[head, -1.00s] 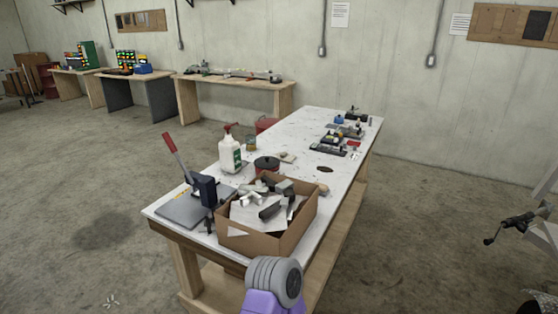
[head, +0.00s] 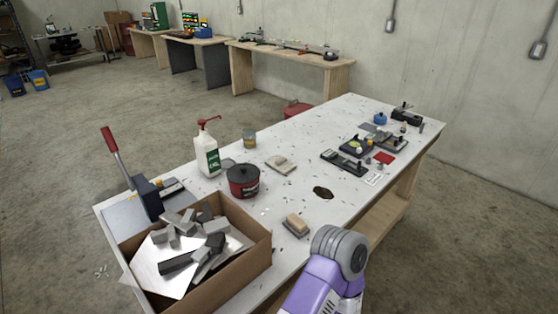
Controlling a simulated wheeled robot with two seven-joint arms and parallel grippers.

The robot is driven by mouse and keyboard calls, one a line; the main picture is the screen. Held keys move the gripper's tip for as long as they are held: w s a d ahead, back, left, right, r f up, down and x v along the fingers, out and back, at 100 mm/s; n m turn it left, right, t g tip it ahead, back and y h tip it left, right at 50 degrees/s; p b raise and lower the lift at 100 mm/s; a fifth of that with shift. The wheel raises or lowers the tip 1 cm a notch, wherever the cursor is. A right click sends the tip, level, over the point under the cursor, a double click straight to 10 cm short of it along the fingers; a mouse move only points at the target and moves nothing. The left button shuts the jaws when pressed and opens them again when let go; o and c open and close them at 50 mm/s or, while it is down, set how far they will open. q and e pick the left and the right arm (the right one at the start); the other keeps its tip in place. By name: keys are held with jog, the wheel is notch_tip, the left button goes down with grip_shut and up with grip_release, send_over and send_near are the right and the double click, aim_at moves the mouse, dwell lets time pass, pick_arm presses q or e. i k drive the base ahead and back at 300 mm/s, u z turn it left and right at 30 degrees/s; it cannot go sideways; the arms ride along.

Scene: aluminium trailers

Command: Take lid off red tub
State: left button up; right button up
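A red tub (head: 245,188) with a dark lid (head: 242,173) on it stands on the white-topped workbench (head: 290,208), left of the bench's middle. A knob rises from the lid, which sits over the tub's top. Part of one of my arms, purple with a grey ribbed joint, rises at the lower right of the bench. Neither gripper's fingers show in the head view.
A white pump bottle (head: 207,152) and a small can (head: 249,138) stand behind the tub. A cardboard box (head: 255,255) of metal offcuts is in front. A lever press (head: 143,193) is left; a brush (head: 296,224) and tools lie right. A red object (head: 296,109) is beyond the bench.

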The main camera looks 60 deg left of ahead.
aim_at(239, 173)
jog(key=i, duration=1.75)
jog(key=u, duration=3.35)
